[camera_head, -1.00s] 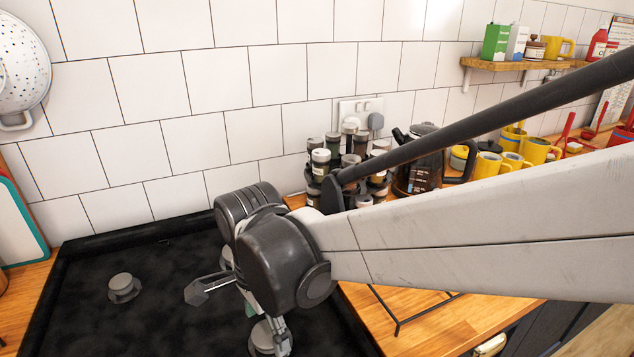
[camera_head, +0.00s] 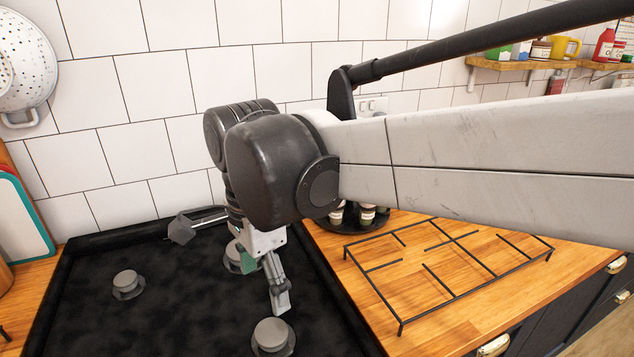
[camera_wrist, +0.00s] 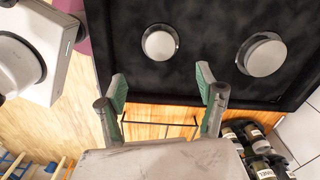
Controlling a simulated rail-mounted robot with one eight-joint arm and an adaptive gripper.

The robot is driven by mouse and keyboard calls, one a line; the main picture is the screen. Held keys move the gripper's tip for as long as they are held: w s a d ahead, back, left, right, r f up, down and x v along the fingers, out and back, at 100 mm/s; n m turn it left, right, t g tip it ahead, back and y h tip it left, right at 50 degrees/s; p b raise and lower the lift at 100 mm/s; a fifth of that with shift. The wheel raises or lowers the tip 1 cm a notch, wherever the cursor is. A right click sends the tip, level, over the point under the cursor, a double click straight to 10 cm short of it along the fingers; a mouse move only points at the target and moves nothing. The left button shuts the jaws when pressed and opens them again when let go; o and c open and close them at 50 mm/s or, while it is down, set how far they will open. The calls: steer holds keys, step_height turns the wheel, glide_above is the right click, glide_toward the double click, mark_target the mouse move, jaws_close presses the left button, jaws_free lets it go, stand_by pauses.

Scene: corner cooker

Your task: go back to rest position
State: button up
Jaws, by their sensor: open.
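My gripper (camera_head: 268,277) hangs from my arm over the right part of the black hob (camera_head: 185,300). In the wrist view its two green-padded fingers (camera_wrist: 162,92) are spread wide with nothing between them. In the head view the gripper points down and stays above the hob, between the back burner (camera_head: 238,258) and the front burner (camera_head: 273,336). Its far finger is partly hidden.
A black wire pan grate (camera_head: 400,322) lies on the wooden counter right of the hob. A spice rack (camera_head: 352,216) stands behind my arm, mostly hidden. A white colander (camera_head: 22,70) hangs at the left. The wall (camera_head: 150,85) is close behind.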

steer(key=d+f+n+t, duration=0.2)
steer(key=d+n+t, duration=0.1)
steer(key=d, duration=1.3)
steer(key=s+d+f+n+t, duration=0.1)
steer(key=d+n+t, duration=0.3)
steer(key=d, duration=1.2)
steer(key=shift+s+f+n, duration=0.25)
steer(key=shift+f+n, duration=0.2)
steer(key=shift+n, duration=0.75)
steer(key=shift+a, duration=0.1)
